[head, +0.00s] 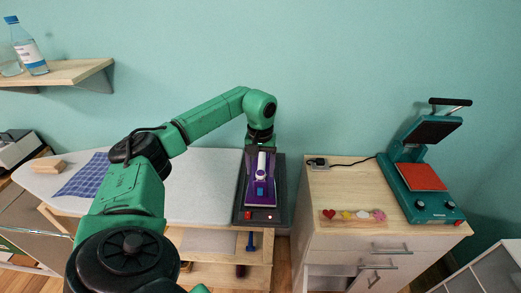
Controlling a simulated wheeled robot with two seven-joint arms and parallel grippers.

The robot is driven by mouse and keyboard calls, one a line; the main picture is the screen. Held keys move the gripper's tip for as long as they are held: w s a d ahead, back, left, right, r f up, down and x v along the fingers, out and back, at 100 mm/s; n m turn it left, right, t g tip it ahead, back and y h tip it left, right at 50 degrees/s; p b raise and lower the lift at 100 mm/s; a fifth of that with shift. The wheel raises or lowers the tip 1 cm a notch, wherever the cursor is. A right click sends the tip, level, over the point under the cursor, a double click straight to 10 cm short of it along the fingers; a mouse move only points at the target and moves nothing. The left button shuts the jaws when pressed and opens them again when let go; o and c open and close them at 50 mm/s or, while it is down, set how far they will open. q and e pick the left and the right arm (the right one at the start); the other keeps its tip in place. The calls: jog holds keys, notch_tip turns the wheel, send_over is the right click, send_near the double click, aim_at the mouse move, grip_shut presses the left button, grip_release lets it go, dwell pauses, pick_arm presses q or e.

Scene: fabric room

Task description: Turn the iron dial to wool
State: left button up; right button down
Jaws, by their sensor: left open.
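The purple and white iron (260,190) lies on a dark stand (240,212) at the right end of the ironing board. A white part runs along its top; the dial and its setting are too small to make out. A red light shows at the stand's front. My left arm reaches over the board, and my left gripper (261,143) points down at the far end of the iron. It is open, its fingers small and partly hidden; I cannot tell if they touch the iron. My right gripper is not in view.
The ironing board (205,185) carries a folded blue checked cloth (84,176) and a wooden block (48,166) at left. A drawer cabinet (345,190) at right holds a heat press (425,180) and a strip of colourful shapes (353,216). A wall shelf (60,74) holds bottles.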

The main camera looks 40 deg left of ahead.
pick_arm(q)
notch_tip(320, 180, up, 9)
jog(key=b, duration=0.2)
notch_tip(320, 180, up, 6)
jog(key=p, duration=0.3)
send_over(261, 173)
jog(key=shift+s+a+f, duration=0.1)
jog(key=shift+f, duration=0.1)
jog(key=shift+f, duration=0.1)
